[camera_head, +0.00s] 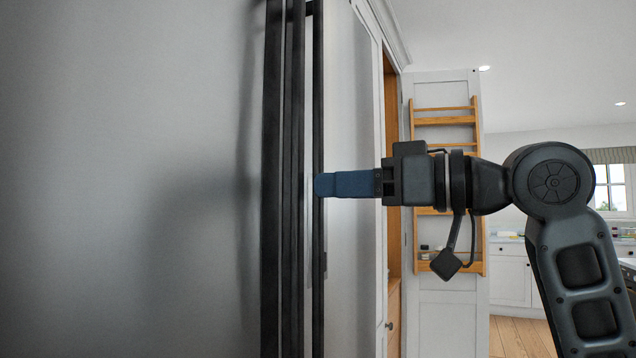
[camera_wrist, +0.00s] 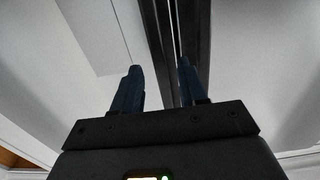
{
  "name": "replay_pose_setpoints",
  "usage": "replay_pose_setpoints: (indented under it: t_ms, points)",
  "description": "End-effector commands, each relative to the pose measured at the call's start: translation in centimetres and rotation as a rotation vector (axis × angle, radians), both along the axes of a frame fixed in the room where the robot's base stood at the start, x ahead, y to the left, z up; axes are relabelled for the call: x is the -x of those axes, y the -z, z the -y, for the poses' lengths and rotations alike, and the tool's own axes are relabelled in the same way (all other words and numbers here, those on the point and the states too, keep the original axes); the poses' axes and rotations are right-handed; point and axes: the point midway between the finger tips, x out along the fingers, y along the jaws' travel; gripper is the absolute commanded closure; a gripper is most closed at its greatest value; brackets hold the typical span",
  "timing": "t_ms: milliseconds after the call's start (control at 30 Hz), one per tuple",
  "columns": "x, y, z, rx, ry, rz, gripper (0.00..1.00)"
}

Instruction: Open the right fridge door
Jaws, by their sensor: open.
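The fridge front is a large grey surface with dark upright handle bars in the head view. The right fridge door (camera_head: 347,120) shows at a steep angle, with a thin dark handle bar (camera_head: 318,90) along its left side. My gripper (camera_head: 318,185) is open, its blue fingers level and pointing left, with the tips overlapping that bar. In the wrist view the two fingers (camera_wrist: 159,68) stand apart, with a dark upright strip (camera_wrist: 155,35) running between them. The picture does not settle whether they touch the bar.
The wide grey left door (camera_head: 120,180) fills the left of the head view and appears shut. Behind my arm stands a white cupboard door with wooden racks (camera_head: 445,120). White kitchen cabinets (camera_head: 508,275) and wooden floor (camera_head: 520,338) lie further back right.

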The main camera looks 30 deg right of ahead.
Motion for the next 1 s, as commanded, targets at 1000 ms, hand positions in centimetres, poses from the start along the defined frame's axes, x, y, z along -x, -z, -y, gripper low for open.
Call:
replay_pose_setpoints:
  t_ms: [1000]
  points:
    - [-3.1,0.0,-2.3,-0.001,0.001,0.002,0.94]
